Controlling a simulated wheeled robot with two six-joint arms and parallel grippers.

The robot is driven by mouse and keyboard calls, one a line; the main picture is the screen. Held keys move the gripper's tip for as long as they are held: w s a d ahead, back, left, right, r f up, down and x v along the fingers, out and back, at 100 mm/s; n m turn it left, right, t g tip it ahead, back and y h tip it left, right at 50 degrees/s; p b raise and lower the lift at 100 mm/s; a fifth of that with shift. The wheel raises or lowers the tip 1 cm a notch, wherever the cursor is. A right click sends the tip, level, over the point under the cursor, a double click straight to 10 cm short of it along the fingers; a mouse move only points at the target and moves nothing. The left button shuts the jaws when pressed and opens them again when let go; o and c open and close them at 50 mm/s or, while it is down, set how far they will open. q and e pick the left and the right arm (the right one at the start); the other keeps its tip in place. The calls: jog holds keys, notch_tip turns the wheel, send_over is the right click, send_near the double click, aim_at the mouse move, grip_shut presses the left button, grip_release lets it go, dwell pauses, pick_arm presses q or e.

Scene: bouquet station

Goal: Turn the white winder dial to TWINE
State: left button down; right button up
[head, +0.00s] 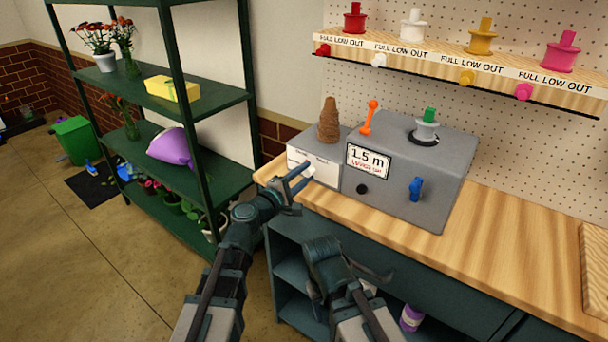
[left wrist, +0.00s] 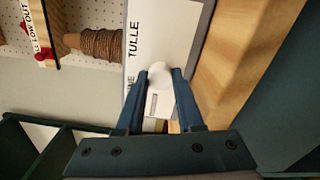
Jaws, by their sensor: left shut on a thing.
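The white winder dial (head: 309,170) sits on the white label plate (head: 325,176) at the left front of the grey winder (head: 420,160). My left gripper (head: 304,174) is shut on the dial, one finger on each side. In the left wrist view the round white dial (left wrist: 157,71) shows between the fingertips (left wrist: 160,76). The word TULLE is readable above it, and a second word ending in NE is partly hidden by a finger. The dial's pointing direction is not clear. My right arm is folded low in front of the bench; its gripper (head: 362,277) is hard to make out.
The winder bears a brown twine cone (head: 328,122), an orange lever (head: 369,118), a green-topped spool (head: 427,128), a blue knob (head: 416,189) and a display (head: 368,161) reading 1.5 m. A green shelf (head: 180,120) stands at left.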

pick_arm(q)
jog(key=c, duration=0.5)
grip_release()
jog(key=shift+c, duration=0.2)
